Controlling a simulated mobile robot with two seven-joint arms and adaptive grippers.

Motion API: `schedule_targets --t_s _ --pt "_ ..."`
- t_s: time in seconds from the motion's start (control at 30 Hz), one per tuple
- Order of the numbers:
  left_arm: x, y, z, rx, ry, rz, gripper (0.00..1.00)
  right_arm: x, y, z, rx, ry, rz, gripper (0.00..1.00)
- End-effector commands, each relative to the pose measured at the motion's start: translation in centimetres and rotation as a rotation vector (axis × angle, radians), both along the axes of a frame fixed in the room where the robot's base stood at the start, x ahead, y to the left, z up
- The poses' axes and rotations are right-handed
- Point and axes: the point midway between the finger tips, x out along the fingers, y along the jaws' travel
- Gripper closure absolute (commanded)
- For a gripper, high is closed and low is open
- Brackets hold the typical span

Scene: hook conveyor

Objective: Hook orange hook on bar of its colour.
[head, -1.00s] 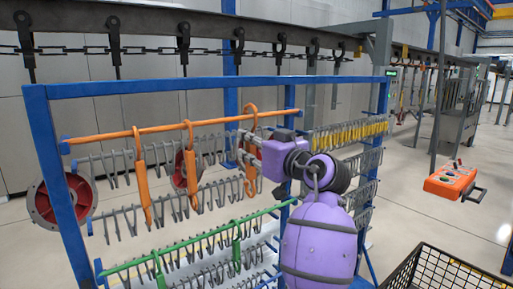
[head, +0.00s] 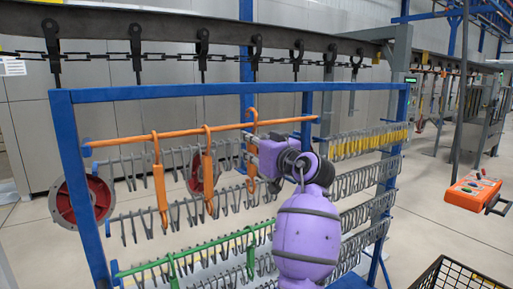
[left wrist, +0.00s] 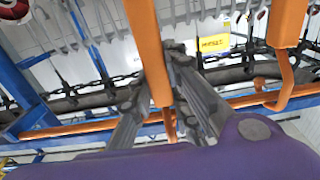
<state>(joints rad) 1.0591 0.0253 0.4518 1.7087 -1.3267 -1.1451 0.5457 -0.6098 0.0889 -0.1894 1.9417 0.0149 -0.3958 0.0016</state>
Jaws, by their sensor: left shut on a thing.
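An orange bar (head: 105,140) runs across the top of the blue rack (head: 70,170). Two orange hooks, one at left (head: 160,185) and one in the middle (head: 208,180), hang on it. My left gripper (head: 252,150) is shut on a third orange hook (head: 251,171), whose shaft also shows between the fingers in the left wrist view (left wrist: 148,50). Its curved top stands above the orange bar; I cannot tell whether it rests on it. A neighbouring orange hook (left wrist: 288,25) shows at right in the left wrist view. My right gripper is out of view.
Below is a green bar (head: 190,250) with green hooks, and grey hook rows fill the rack. A chain conveyor (head: 150,55) with black hangers passes behind. A black basket (head: 445,280) stands at lower right, and an orange control box (head: 474,194) hangs at right.

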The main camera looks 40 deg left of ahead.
Motion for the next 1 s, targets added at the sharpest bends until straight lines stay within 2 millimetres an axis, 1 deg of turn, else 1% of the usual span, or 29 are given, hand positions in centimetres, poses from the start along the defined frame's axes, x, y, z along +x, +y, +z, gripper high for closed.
schedule_targets --t_s 0.07,0.2,0.43,0.63,1.0 --pt "0.2 0.7 0.1 0.002 -0.001 0.002 1.0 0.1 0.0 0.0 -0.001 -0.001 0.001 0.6" --pt "0.4 0.8 -1.5 0.001 0.004 0.002 1.0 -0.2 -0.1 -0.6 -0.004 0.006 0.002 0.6" --pt "0.4 1.0 -2.8 0.001 0.002 0.002 1.0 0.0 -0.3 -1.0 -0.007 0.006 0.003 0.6" --pt "0.4 1.1 -3.2 0.001 -0.001 0.001 1.0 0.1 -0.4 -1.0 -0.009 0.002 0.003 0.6" --pt "0.4 1.1 -3.1 0.0 -0.002 0.002 1.0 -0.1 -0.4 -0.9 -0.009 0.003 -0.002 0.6"
